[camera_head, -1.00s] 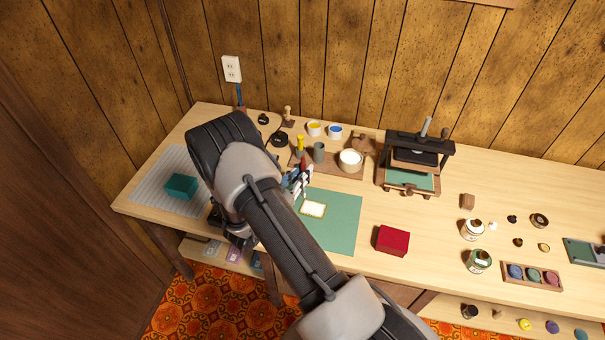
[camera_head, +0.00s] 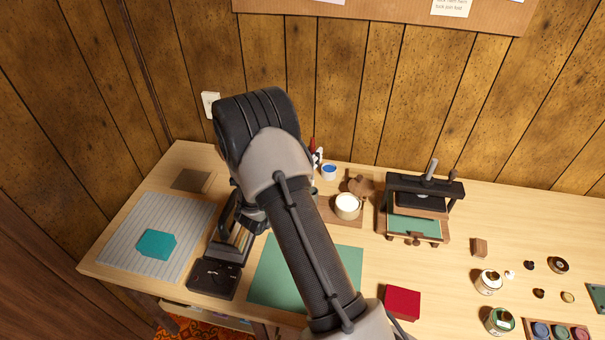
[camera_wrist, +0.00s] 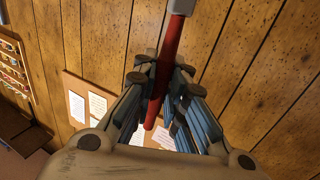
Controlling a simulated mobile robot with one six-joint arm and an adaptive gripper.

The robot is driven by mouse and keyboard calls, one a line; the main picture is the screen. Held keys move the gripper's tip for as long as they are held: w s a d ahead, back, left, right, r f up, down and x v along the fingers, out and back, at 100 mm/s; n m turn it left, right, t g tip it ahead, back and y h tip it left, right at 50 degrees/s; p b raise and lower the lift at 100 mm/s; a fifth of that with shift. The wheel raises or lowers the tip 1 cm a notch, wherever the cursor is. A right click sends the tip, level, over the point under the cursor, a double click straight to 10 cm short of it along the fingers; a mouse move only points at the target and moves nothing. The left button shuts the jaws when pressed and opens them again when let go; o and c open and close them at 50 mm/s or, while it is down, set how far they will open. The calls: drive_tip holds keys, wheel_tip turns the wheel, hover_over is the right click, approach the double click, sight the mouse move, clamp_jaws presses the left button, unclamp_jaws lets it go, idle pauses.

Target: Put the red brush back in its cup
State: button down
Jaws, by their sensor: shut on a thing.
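The red brush (camera_wrist: 168,62) is between the fingers of my gripper (camera_wrist: 160,78) in the wrist view. The gripper is shut on its red handle, and a grey part of the brush reaches the top edge of that view. In the head view, a bit of the red brush (camera_head: 312,143) and a finger of my gripper (camera_head: 318,157) show just right of my arm, near the back of the table. The rest of the gripper is hidden behind my arm. I cannot make out the brush's cup; my arm covers the left part of the wooden board.
A white pot (camera_head: 347,206) stands on the wooden board (camera_head: 328,211), with a blue paint pot (camera_head: 329,172) behind. A small press (camera_head: 421,207) stands to the right. A green mat (camera_head: 265,285) and red box (camera_head: 402,302) lie in front. Free tabletop lies near the red box.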

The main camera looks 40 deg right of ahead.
drive_tip(key=shift+w+d+r, duration=0.1)
drive_tip(key=shift+w+d, duration=0.15)
drive_tip(key=shift+d, duration=0.2)
drive_tip(key=shift+s+a+f+b, duration=0.1)
drive_tip(key=shift+f+b, duration=0.45)
drive_tip(key=shift+f, duration=0.05)
wheel_tip(320, 180, down, 4)
drive_tip(key=b, duration=0.3)
drive_tip(key=shift+f, duration=2.8)
drive_tip(key=c, duration=1.6)
unclamp_jaws()
drive_tip(key=shift+o, duration=0.2)
drive_tip(key=shift+a, duration=0.1)
